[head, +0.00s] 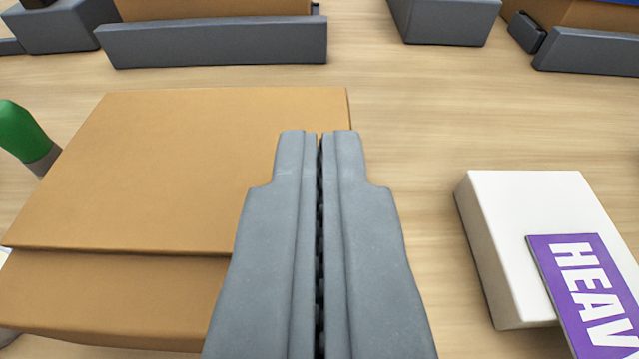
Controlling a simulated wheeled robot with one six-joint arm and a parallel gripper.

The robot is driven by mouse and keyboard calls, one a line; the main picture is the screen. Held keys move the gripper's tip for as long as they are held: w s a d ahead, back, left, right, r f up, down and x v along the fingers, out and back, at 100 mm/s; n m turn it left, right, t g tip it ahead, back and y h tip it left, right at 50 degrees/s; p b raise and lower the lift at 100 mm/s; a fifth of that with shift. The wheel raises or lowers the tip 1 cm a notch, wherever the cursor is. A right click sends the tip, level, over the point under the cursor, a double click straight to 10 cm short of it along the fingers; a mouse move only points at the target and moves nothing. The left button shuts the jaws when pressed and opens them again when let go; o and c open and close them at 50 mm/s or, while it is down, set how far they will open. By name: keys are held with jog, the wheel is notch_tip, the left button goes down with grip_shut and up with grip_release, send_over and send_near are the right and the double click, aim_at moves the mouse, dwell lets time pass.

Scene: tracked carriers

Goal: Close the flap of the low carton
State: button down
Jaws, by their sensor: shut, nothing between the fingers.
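The low brown carton (110,295) is at the left of the head view. A broad flat brown panel (180,170), which looks like its flap, lies over it with no opening showing. Its near edge overhangs a lower brown face. I cannot tell whether the panel is fully down. My gripper (319,135) is shut and empty, pointing away from the camera. Its fingers overlap the right edge of the carton in the picture and hide part of it. I cannot tell whether they touch it.
A white box (520,225) with a purple "HEAV" label (585,290) is at the right. A green-ended object (22,132) stands by the carton's left side. Grey blocks (215,42) and brown boxes line the back. Bare wooden table (420,130) lies between the carton and the white box.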

jog(key=shift+s+f, duration=0.25)
jog(key=shift+f, duration=0.65)
jog(key=shift+s+f+t, duration=0.15)
jog(key=shift+f+t, duration=0.55)
jog(key=shift+f, duration=0.05)
jog(key=shift+f, duration=0.1)
